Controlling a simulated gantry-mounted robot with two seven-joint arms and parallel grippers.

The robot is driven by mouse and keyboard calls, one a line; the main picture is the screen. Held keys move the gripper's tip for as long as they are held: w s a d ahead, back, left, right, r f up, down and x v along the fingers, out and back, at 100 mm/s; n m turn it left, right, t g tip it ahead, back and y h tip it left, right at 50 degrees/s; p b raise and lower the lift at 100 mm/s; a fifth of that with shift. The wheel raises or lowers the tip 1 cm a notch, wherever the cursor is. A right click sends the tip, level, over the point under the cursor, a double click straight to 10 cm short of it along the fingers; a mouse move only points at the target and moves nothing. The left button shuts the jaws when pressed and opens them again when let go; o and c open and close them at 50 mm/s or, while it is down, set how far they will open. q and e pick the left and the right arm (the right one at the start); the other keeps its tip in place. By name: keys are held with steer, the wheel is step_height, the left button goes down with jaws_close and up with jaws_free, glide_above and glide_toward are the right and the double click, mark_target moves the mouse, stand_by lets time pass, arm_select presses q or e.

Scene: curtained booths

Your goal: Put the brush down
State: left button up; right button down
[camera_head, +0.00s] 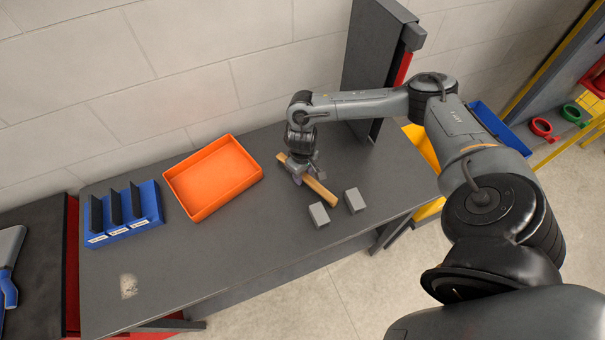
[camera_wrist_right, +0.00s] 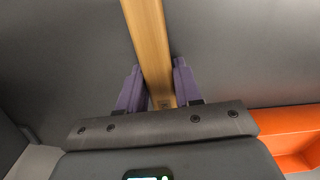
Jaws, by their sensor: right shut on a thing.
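The brush shows as a long light-wood bar (camera_head: 322,193), slanting over the grey table towards its front edge. My right gripper (camera_head: 304,177) comes down from above and is shut across the bar. In the right wrist view the wooden bar (camera_wrist_right: 147,40) runs between the two purple fingers of my right gripper (camera_wrist_right: 159,88). No bristles can be made out. I cannot tell whether the bar touches the table or is just above it. My left gripper is not in view.
Two small grey blocks (camera_head: 319,214) (camera_head: 354,200) stand just in front of the bar. An orange tray (camera_head: 200,213) and a blue rack (camera_head: 127,234) with black upright plates are to the left. A dark panel (camera_head: 363,60) rises behind.

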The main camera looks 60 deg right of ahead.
stand_by(0.3)
steer(key=c, duration=0.8)
jaws_free()
steer(key=shift+f, duration=0.1)
steer(key=shift+o, duration=0.2)
